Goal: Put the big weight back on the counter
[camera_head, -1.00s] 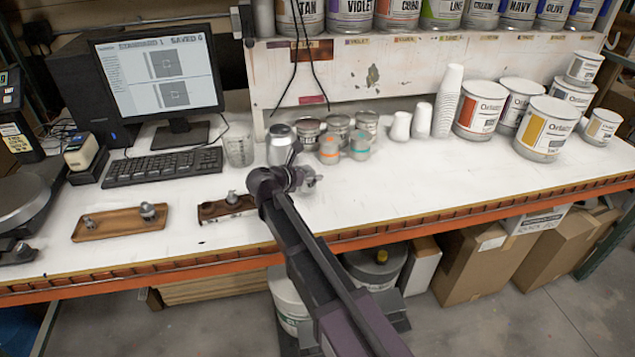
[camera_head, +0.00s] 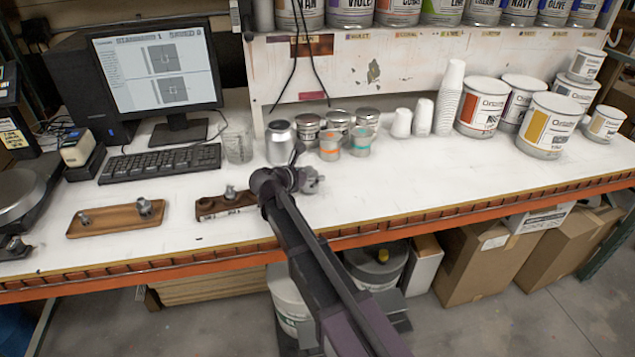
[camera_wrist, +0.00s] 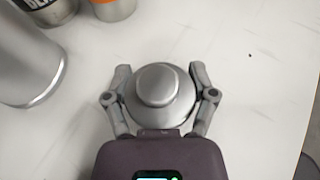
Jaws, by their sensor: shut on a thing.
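The big weight (camera_wrist: 160,92) is a round silver metal piece with a knob on top, seen from above in the wrist view. My gripper (camera_wrist: 160,80) has its two fingers closed around its sides. In the head view my gripper (camera_head: 308,181) is over the front part of the white counter (camera_head: 420,190), with the weight (camera_head: 312,184) showing at its tip. I cannot tell whether the weight touches the counter. Two smaller weights, a left one (camera_head: 84,218) and a right one (camera_head: 145,207), stand on a wooden tray. Another weight (camera_head: 230,192) stands on a dark wooden block.
A silver can (camera_head: 281,143) and several small tins stand behind my gripper. A keyboard (camera_head: 160,163) and monitor (camera_head: 157,70) are at the left. Paint cans (camera_head: 482,107) and stacked cups (camera_head: 448,98) stand at the right. The counter right of my gripper is clear.

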